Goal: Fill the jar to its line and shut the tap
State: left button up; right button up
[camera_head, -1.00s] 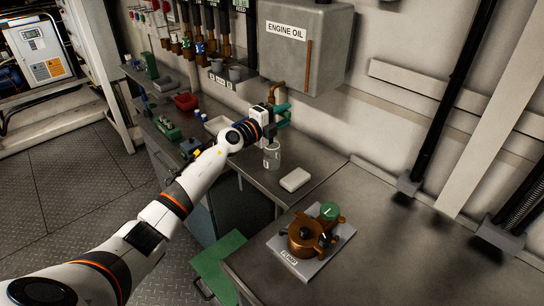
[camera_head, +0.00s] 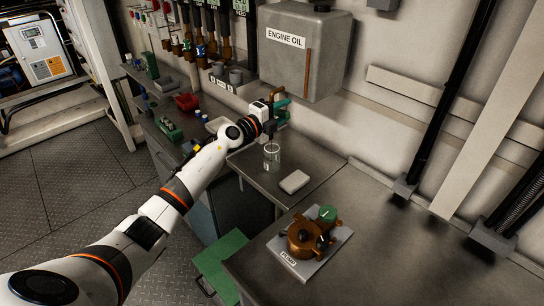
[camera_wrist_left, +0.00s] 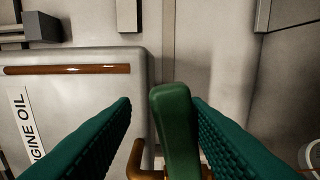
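A clear glass jar (camera_head: 272,157) stands upright on the bench below the oil tank's brown spout (camera_head: 278,90). Its fill line and oil level are too small to tell. The grey tank (camera_head: 305,60) is labelled ENGINE OIL and hangs on the wall. My left gripper (camera_head: 283,110) is at the tap, just above the jar. In the left wrist view its teal fingers are open on either side of the green tap handle (camera_wrist_left: 176,125), with a visible gap on the left and the right finger close to it. My right gripper is out of view.
A pale block (camera_head: 294,182) lies right of the jar. A red bin (camera_head: 187,102) and a white tray (camera_head: 217,124) stand left. The right bench is mostly clear.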

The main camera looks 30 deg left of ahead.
pick_arm(q)
jog(key=shift+r+p, duration=0.8)
jog(key=shift+r, duration=0.1)
notch_tip(320, 180, down, 5)
jog(key=b, duration=0.4)
jog(key=shift+r, duration=0.2)
dwell(0.4)
jog(key=shift+r+p, duration=2.3)
jog(key=shift+p, duration=0.45)
jog(key=shift+f, duration=0.15)
dwell(3.0)
